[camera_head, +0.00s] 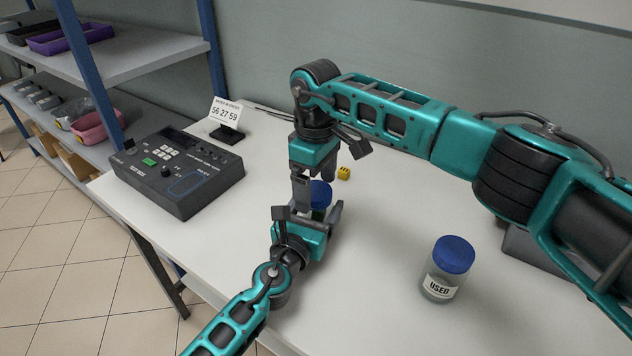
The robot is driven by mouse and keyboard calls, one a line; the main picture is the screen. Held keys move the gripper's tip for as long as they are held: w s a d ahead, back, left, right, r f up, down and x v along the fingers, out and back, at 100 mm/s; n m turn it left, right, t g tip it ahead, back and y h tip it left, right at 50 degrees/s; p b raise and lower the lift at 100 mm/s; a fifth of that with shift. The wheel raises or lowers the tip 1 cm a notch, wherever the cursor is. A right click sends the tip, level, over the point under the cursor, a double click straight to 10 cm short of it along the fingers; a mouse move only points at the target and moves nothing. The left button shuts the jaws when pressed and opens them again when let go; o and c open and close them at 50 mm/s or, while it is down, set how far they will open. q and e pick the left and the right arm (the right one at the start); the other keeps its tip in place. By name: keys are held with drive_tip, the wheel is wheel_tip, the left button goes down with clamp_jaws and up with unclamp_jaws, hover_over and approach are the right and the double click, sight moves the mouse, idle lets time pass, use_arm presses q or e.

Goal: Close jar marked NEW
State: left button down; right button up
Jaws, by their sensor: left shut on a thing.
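A jar with a blue lid (321,190) stands mid-table between my two grippers; its body is mostly hidden and no label on it can be read. My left gripper (315,214) comes in from the front and is shut on this jar, its fingers at the sides below the lid. My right gripper (315,187) points down from above, its fingers apart around the lid. I cannot tell whether they grip the lid, nor whether the lid is seated. Another jar, marked USED (441,284), stands upright at the right with a blue lid on.
A dark test device (175,172) sits at the table's left, with a number sign (226,113) behind it. Shelves (130,60) with bins stand at the left. The front middle of the white table (370,310) is clear.

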drive_tip(key=shift+r, duration=2.25)
drive_tip(key=shift+c, duration=0.4)
